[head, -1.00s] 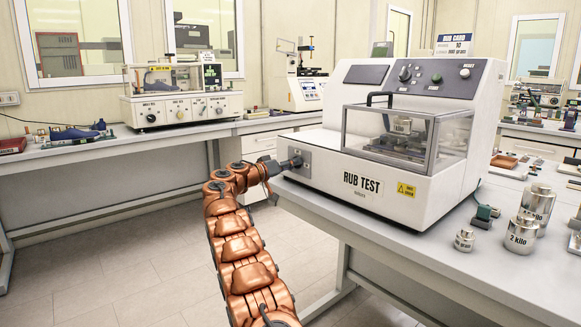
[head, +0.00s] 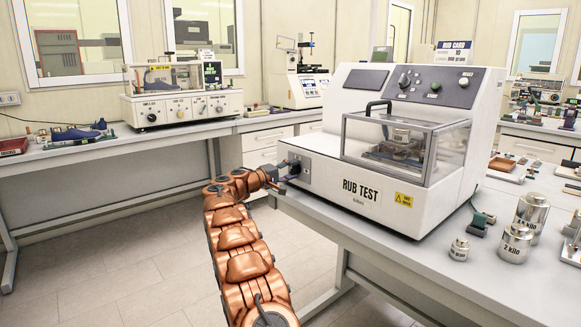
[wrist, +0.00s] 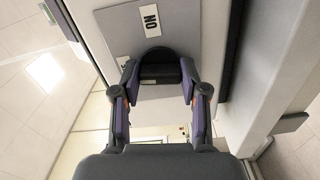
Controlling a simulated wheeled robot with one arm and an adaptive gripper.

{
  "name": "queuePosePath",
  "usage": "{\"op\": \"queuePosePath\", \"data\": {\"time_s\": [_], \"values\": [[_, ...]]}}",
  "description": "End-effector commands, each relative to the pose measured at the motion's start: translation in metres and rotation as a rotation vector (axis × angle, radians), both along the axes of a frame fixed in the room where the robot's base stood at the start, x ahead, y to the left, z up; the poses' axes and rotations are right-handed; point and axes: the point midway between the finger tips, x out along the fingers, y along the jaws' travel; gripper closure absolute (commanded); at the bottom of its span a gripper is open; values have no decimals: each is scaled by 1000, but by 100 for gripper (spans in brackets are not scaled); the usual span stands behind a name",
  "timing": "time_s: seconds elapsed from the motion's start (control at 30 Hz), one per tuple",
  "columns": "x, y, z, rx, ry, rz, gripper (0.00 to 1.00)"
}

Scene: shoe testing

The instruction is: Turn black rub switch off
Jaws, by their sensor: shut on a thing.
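The rub test machine (head: 405,145) is a white box with a clear cover on the right-hand bench. The black rub switch (head: 294,168) sits on the grey plate at its left end. In the wrist view the switch (wrist: 159,66) lies between my two fingertips, with an "ON" label beyond it. My gripper (head: 282,181) reaches the plate from the left and below; in the wrist view my gripper (wrist: 159,82) has one finger on each side of the switch and is shut on it. The switch's exact turn is hard to tell.
Steel weights (head: 515,242) stand on the bench to the right of the machine. A white tester (head: 175,95) stands on the left bench (head: 100,152). The floor (head: 140,250) between the benches is clear.

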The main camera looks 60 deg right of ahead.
Motion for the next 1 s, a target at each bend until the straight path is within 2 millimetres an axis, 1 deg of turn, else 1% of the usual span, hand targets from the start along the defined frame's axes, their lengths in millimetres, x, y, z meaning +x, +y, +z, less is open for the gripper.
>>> {"op": "queuePosePath", "data": {"time_s": [0.03,0.33,0.87,0.9,1.0], "values": [[1,0,3,7,25,2,91],[1,0,1,35,128,3,91],[1,0,1,41,151,3,91],[1,0,1,41,151,3,54],[1,0,1,41,151,3,44]]}}
